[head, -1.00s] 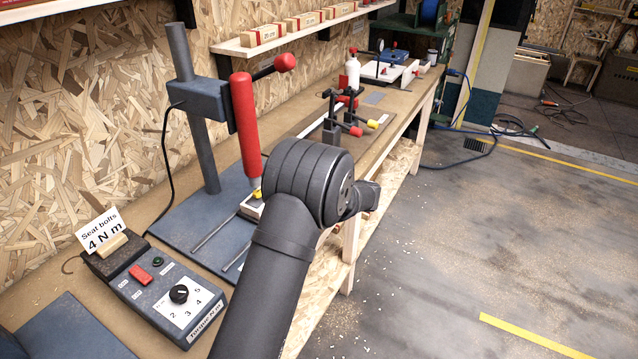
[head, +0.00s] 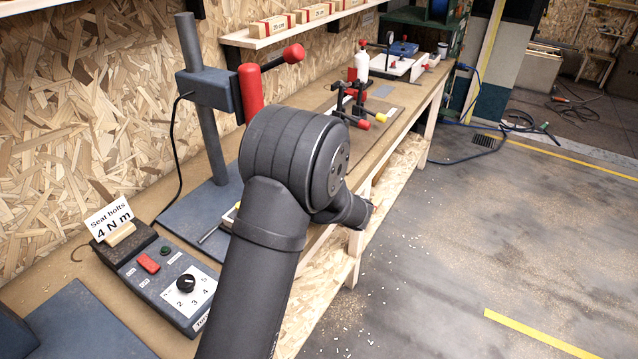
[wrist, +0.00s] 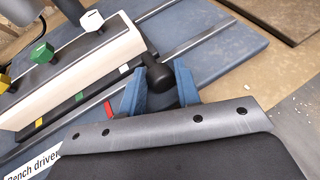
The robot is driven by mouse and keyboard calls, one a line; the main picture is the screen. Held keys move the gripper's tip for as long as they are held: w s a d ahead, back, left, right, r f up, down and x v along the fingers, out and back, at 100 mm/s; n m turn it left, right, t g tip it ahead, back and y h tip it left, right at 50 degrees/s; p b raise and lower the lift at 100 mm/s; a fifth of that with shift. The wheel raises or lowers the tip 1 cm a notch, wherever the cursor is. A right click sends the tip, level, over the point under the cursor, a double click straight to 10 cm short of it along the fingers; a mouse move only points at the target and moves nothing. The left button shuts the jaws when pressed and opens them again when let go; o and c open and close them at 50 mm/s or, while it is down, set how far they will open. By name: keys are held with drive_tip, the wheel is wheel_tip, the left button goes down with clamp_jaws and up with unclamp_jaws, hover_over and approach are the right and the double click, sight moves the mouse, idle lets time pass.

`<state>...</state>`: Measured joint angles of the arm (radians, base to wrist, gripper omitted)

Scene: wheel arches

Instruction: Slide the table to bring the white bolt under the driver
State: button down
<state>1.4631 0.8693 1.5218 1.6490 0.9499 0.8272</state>
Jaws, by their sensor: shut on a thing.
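In the wrist view the sliding table (wrist: 92,72) is a pale block with a dark top on metal rails. It carries a yellow bolt (wrist: 4,83), a green bolt (wrist: 42,53) and a white bolt (wrist: 92,20), with matching colour marks on its side. My gripper (wrist: 158,92) is shut on the table's black knob (wrist: 158,74), one blue finger on each side. A grey rod end (wrist: 70,8), perhaps the driver's tip, shows just left of the white bolt.
A red mark (wrist: 108,108) sits on the blue base (wrist: 225,45) beside the table. In the head view a torque control box (head: 165,282) stands at the front left. Clamps (head: 360,105) and a white bottle (head: 362,65) stand farther along the bench.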

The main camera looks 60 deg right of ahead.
drive_tip(key=a, duration=0.5)
drive_tip(key=shift+f, duration=0.1)
drive_tip(key=shift+w, duration=0.1)
drive_tip(key=c, duration=1.1)
unclamp_jaws()
drive_tip(key=shift+a, duration=0.15)
drive_tip(key=shift+s+r, duration=0.3)
drive_tip(key=shift+s, duration=0.25)
drive_tip(key=v, duration=1.6)
drive_tip(key=shift+a, duration=0.2)
